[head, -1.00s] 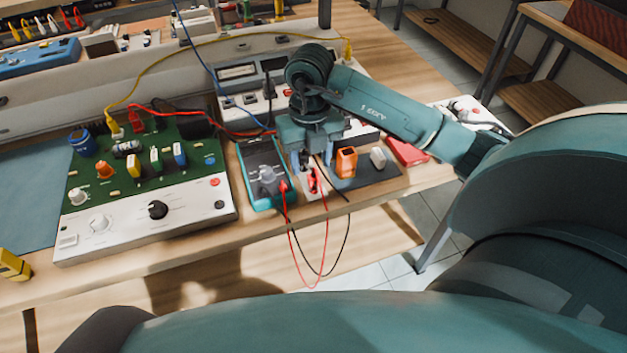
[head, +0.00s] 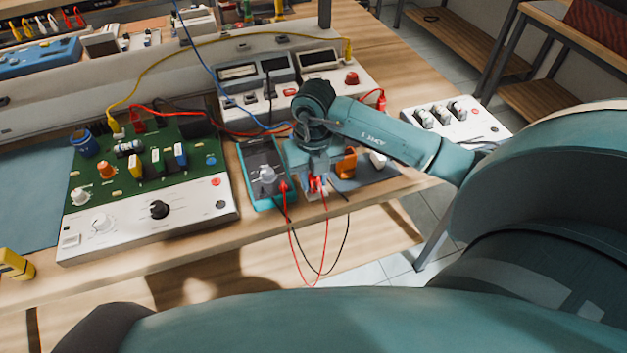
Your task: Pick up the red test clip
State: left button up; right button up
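The red test clip (head: 317,184) is at the front edge of the bench, just right of the teal multimeter (head: 262,168), with a red lead hanging from it. My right gripper (head: 316,178) points down over the clip, its fingertips at the clip's level. The gripper hides much of the clip. Whether the fingers press on it or stand apart around it cannot be told. My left gripper is not in view.
A green circuit board panel (head: 140,190) with knobs stands left of the multimeter. An orange part (head: 346,163) and a white part (head: 378,159) lie close right of the gripper. Grey instruments (head: 290,85) stand behind. Red and black leads loop below the bench edge.

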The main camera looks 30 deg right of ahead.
jog(key=c, duration=0.4)
